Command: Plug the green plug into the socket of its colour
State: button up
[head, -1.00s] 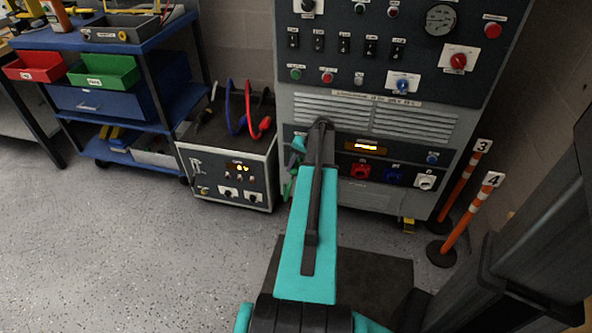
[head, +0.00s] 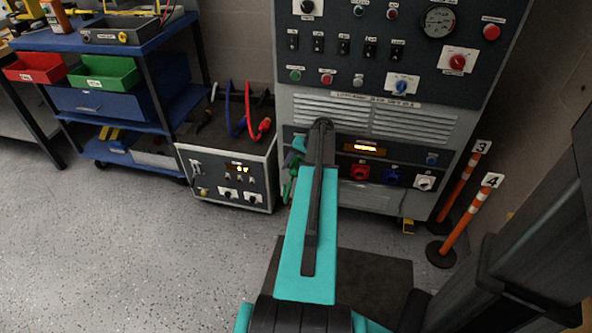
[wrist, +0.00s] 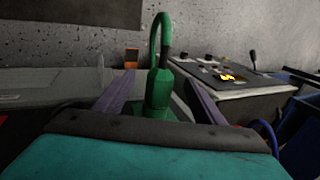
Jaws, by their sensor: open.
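The green plug (wrist: 157,90) stands between the two fingers of my gripper (wrist: 157,98) in the wrist view. The fingers are open, with a gap on each side of the plug. Its green cable (wrist: 155,45) loops up from the plug's back. A wider green part lies at the plug's lower end; whether this is the socket, and how far in the plug is, I cannot tell. In the head view a bit of green cable (head: 291,186) shows left of my arm. The cabinet's red (head: 360,172), blue (head: 393,177) and white (head: 425,183) sockets show; no green socket is visible past my arm.
A low power unit (head: 228,178) with a red plug (head: 264,125) and blue cable on top stands left of the cabinet (head: 350,104). A blue cart (head: 150,115) stands further left. Orange posts (head: 462,225) stand at right. The floor at left is clear.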

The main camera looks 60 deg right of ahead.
jog(key=p+v, duration=0.4)
jog(key=v, duration=0.2)
jog(key=shift+r, duration=0.25)
dwell(0.8)
jog(key=shift+s, duration=0.1)
dwell(0.3)
jog(key=p+v, duration=0.1)
jog(key=v, duration=1.2)
jog(key=shift+r, duration=0.35)
